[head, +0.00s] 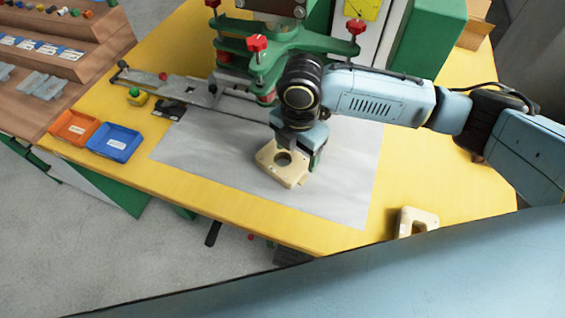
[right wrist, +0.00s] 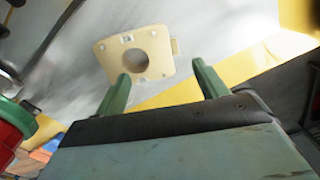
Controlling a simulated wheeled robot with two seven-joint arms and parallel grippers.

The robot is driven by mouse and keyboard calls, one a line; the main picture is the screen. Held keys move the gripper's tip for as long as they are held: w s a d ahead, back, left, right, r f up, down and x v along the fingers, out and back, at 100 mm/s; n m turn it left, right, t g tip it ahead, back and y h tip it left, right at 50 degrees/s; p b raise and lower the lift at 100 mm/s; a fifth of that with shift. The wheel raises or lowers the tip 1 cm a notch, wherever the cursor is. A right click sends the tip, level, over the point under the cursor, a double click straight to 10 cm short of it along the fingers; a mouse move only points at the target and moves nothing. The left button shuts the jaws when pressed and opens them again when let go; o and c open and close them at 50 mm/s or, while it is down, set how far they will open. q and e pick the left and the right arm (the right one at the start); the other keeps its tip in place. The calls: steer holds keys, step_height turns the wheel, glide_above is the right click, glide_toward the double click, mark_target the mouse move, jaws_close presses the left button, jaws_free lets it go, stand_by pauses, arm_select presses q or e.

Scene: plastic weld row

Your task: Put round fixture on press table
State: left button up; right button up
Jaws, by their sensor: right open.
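The round fixture (head: 291,176), a pale beige block with a round hole, lies flat on the grey sheet (head: 205,160) of the yellow press table (head: 230,208). My right gripper (head: 302,148) is just above it at its back right side, open and empty. In the right wrist view the fixture (right wrist: 160,64) lies beyond the green fingertips of the gripper (right wrist: 160,72). The left fingertip overlaps its near edge in the picture; I cannot tell whether they touch. The gripper hides part of the fixture in the head view. My left gripper is not in view.
A green press (head: 285,40) with red knobs stands at the back. An orange bin (head: 75,127) and a blue bin (head: 115,142) sit at the left. A second beige fixture (head: 422,216) is at the front right. The grey sheet left of the round fixture is clear.

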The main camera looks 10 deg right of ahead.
mark_target(298, 170)
steer(key=shift+f, duration=1.2)
steer(key=f, duration=0.1)
steer(key=f+b, duration=0.1)
steer(key=f, duration=0.2)
steer(key=shift+s+d+f+b, duration=0.1)
steer(key=shift+s+d+b, duration=0.1)
steer(key=shift+s+b, duration=0.15)
steer(key=shift+w+f, duration=0.1)
steer(key=shift+f, duration=0.3)
steer(key=shift+c, duration=0.3)
steer(key=c, duration=1.2)
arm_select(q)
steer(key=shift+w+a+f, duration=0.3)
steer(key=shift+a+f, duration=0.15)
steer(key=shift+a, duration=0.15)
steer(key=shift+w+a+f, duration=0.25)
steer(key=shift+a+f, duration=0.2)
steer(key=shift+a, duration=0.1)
arm_select(e)
steer(key=shift+c, duration=0.2)
